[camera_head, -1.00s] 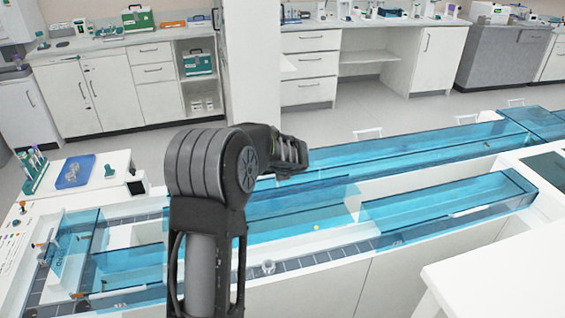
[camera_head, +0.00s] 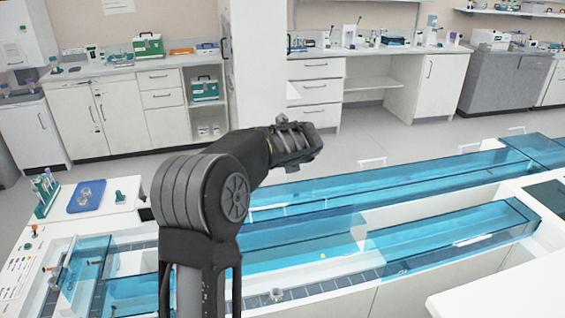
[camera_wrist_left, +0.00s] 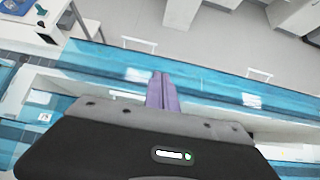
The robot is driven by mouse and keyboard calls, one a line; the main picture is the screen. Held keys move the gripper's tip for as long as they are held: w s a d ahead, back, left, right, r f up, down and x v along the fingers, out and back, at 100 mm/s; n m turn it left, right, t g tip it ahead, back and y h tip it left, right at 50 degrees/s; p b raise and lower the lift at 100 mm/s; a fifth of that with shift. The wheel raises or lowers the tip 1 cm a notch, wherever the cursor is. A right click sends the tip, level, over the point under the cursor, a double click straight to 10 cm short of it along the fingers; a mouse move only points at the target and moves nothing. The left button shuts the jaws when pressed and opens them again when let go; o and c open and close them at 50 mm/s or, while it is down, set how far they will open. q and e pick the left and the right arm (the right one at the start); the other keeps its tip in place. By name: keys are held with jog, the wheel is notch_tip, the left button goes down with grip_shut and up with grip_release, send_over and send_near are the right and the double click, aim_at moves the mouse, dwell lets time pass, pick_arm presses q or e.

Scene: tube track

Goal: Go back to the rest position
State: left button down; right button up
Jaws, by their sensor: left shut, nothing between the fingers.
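My left gripper shows in the left wrist view as two purplish fingers (camera_wrist_left: 160,88) pressed together, with nothing between them. It is above the blue see-through tube track (camera_head: 400,175), clear of it as far as I can tell. In the head view my left arm rises from the bottom, bends at a dark joint and points right; its fingers cannot be made out there. My right gripper is in neither view.
Blue clear-walled troughs (camera_head: 450,238) run along the white track bench. A blue tray (camera_head: 86,197) and a tube rack (camera_head: 45,193) stand at the left. A white table (camera_head: 500,295) is at the lower right. Cabinets (camera_head: 100,125) line the back.

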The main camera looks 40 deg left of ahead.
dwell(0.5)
pick_arm(q)
jog(key=d+f+n+t+h, duration=0.1)
jog(key=d+f+n+h, duration=0.3)
jog(key=d+f+n, duration=0.6)
jog(key=d+f+n+h, duration=0.55)
jog(key=d+f, duration=0.75)
jog(key=d, duration=0.4)
jog(key=s+d+f+n+g+h, duration=0.1)
jog(key=s+d+f+n+g, duration=0.1)
jog(key=s+d+f+n, duration=0.85)
jog(key=s+d+f+g, duration=0.2)
jog(key=s+d+f, duration=0.2)
jog(key=s, duration=0.7)
jog(key=s+d+f+g+h+b, duration=0.1)
jog(key=s+d+f, duration=0.4)
jog(key=s, duration=0.6)
jog(key=shift+s+d+n+g, duration=0.25)
jog(key=shift+s+n+g, duration=0.15)
jog(key=shift+g, duration=0.2)
